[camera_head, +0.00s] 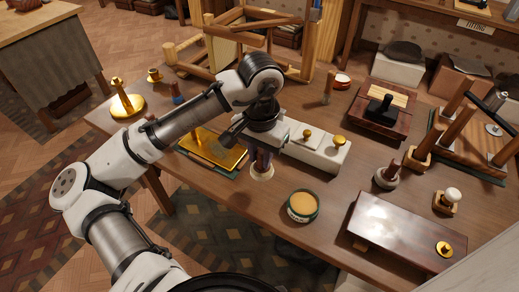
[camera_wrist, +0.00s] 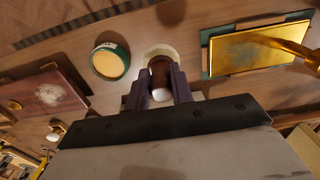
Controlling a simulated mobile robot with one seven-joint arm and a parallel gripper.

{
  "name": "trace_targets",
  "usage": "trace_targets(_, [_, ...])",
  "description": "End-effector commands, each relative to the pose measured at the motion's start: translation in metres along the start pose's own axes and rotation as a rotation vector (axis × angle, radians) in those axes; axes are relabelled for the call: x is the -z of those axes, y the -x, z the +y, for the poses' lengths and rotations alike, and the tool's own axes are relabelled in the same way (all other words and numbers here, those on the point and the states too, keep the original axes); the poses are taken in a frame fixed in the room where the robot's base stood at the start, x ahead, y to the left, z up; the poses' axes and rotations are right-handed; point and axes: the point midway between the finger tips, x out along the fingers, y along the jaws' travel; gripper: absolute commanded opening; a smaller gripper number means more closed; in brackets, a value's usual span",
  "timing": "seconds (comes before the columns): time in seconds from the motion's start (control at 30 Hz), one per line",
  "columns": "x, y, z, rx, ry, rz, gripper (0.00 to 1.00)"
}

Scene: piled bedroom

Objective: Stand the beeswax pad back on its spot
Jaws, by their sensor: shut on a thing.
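My gripper (camera_head: 262,158) points down over the table; in the wrist view its two dark fingers (camera_wrist: 160,92) are shut on a brown handle (camera_wrist: 161,72) with a whitish end. Below the handle is a pale round base (camera_wrist: 159,51), which also shows in the head view (camera_head: 262,172). This held piece may be the beeswax pad; no label confirms it. It looks upright, at or just above the tabletop; I cannot tell whether it touches. A round green-rimmed dish with an amber, wax-like fill (camera_head: 303,204) stands apart to its right; it also shows in the wrist view (camera_wrist: 109,61).
A gold plate on a green mat (camera_head: 212,149) lies left of my gripper. A pale box with gold knobs (camera_head: 315,152) stands close behind. A dark glossy box (camera_head: 405,232) and a handled piece with a grey base (camera_head: 386,177) are at right. Bare tabletop (camera_head: 240,192) lies in front.

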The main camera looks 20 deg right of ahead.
Motion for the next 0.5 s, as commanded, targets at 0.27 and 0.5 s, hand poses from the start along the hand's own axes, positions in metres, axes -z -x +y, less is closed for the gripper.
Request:
trace_targets(0.27, [-0.002, 0.001, 0.000, -0.002, 0.000, -0.002, 0.00])
trace_targets(0.5, [-0.003, -0.022, 0.000, -0.001, 0.000, -0.005, 0.00])
